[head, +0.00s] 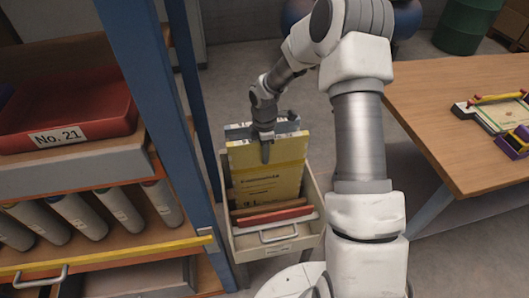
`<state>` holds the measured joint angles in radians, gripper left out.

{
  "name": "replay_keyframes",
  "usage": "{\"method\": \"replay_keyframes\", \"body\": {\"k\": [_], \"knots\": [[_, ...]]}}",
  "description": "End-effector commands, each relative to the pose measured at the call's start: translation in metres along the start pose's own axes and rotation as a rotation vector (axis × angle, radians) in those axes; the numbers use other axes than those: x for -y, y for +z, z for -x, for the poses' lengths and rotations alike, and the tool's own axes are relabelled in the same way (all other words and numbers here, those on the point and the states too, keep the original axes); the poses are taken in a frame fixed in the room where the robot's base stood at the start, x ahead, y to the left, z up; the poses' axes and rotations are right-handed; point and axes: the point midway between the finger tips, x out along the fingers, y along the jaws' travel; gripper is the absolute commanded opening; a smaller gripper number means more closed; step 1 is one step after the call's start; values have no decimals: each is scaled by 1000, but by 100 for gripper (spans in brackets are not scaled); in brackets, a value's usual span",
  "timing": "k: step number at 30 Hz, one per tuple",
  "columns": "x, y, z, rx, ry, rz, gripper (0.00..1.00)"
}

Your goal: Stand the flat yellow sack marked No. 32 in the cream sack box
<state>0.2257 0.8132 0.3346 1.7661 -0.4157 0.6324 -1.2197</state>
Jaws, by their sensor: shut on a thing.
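The flat yellow sack (281,180) is upright in the head view, with dark print on its face; I cannot read No. 32 on it. My gripper (265,150) is shut on its top edge from above. The cream sack box (313,192) is below, and the sack's lower part is between its walls, behind red and brown flat items. The sack's bottom edge is hidden, so I cannot tell whether it touches the box floor.
Grey-blue flat items (289,124) stand behind the yellow sack. Red flat items (275,216) stand at the box front. A blue rack post (150,110) and shelves with a red No. 21 tray (75,115) are close left. A wooden table (440,110) is right.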

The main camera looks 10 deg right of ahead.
Motion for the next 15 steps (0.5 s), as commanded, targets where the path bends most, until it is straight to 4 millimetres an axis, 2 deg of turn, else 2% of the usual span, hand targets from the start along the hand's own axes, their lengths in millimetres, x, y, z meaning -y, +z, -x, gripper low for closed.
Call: {"method": "replay_keyframes", "body": {"k": [2,3,8,15], "knots": [[0,0,0,0,0,0,0],[0,0,0,0,0,0,32],[0,0,0,0,0,0,61],[0,0,0,0,0,0,62]]}}
